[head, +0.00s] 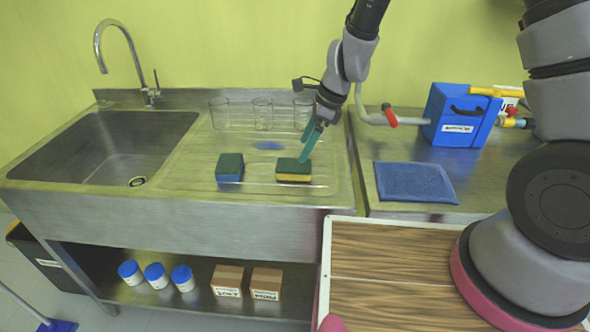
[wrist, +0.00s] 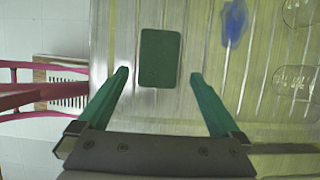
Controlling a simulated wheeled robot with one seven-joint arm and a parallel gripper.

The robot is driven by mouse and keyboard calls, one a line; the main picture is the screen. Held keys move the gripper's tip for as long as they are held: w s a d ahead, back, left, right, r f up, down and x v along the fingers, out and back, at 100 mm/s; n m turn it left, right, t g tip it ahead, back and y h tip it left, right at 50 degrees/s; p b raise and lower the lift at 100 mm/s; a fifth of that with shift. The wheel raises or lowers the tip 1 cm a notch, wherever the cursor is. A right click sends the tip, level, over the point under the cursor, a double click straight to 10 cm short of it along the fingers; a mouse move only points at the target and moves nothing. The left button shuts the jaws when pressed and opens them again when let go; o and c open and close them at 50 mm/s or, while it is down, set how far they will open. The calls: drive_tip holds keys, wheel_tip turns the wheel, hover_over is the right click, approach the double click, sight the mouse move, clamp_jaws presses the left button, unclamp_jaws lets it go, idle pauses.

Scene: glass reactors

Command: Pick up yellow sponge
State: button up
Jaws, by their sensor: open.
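The yellow sponge (head: 293,172) lies flat on the ribbed steel drainboard, with a dark green top and a yellow lower layer. My gripper (head: 307,146) is open and empty, just above and behind it, its teal fingers pointing down. In the wrist view a sponge (wrist: 160,55) shows only its green top, centred across the gap between the open fingertips (wrist: 159,75) and slightly beyond them. From the blue patch beside it, it looks like the yellow one. Whether the fingers touch it cannot be told.
A similar sponge with a blue lower layer (head: 229,168) lies to the left. A blue patch (head: 268,145) marks the drainboard behind. Several glass beakers (head: 262,113) stand along the back. The sink basin (head: 105,150) is at left; a blue cloth (head: 414,182) lies right.

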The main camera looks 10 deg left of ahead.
sight(295, 165)
drive_tip(key=shift+x, duration=3.15)
drive_tip(key=shift+s+f, duration=0.15)
drive_tip(key=shift+f, duration=0.05)
drive_tip(key=c, duration=1.3)
wheel_tip(295, 165, up, 10)
drive_tip(key=shift+r, duration=0.25)
